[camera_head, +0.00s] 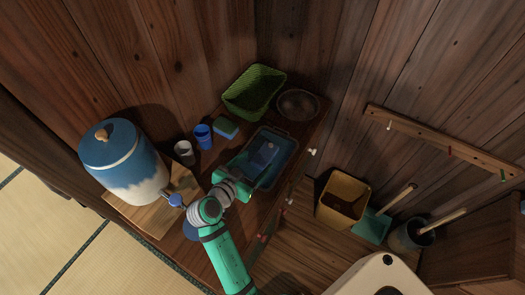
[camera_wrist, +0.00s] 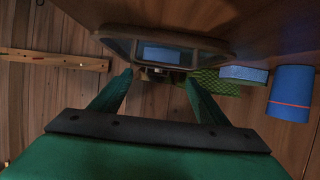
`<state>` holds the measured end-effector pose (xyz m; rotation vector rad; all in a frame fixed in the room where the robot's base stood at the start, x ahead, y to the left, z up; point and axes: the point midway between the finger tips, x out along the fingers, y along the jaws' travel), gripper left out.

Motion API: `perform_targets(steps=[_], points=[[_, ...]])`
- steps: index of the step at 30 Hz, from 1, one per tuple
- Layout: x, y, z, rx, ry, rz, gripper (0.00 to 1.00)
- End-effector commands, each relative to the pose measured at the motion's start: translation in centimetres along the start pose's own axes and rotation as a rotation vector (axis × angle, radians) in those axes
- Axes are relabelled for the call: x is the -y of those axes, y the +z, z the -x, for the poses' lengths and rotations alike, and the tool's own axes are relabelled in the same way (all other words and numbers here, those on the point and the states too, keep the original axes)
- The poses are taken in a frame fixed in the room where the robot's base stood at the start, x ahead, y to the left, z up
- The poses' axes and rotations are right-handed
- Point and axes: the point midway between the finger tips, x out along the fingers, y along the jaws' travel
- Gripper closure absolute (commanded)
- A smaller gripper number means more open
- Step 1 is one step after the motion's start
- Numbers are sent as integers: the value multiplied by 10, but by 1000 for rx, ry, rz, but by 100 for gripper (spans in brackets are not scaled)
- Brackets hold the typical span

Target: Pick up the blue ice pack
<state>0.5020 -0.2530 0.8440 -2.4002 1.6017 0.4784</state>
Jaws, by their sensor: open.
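A flat blue ice pack (camera_head: 263,155) lies inside a dark blue-grey tray (camera_head: 291,156) on the wooden counter. In the wrist view a pale blue face, seemingly the pack (camera_wrist: 165,55), shows within the tray's rim (camera_wrist: 118,32). My gripper (camera_head: 232,168) is at the tray's lower left side in the head view. In the wrist view my green fingers (camera_wrist: 158,78) are spread apart with nothing between them, pointing toward the tray. The pack looks beyond the fingertips; the exact gap is unclear.
A green basket (camera_head: 252,92), brown bowl (camera_head: 298,104), blue-green block (camera_head: 226,128), blue cup (camera_head: 204,137) and grey cup (camera_head: 184,152) stand around the tray. A blue-white lidded jar (camera_head: 128,168) stands left. A yellow bin (camera_head: 342,200) is right, below the counter.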

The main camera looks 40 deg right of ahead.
Motion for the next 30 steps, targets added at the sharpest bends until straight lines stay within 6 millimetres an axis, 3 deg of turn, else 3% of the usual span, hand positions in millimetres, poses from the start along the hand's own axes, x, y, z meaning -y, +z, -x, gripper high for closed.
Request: perform_targets(steps=[21,30], points=[[0,4,-79,0,3,-1,31],[1,3,-84,0,1,-1,31]])
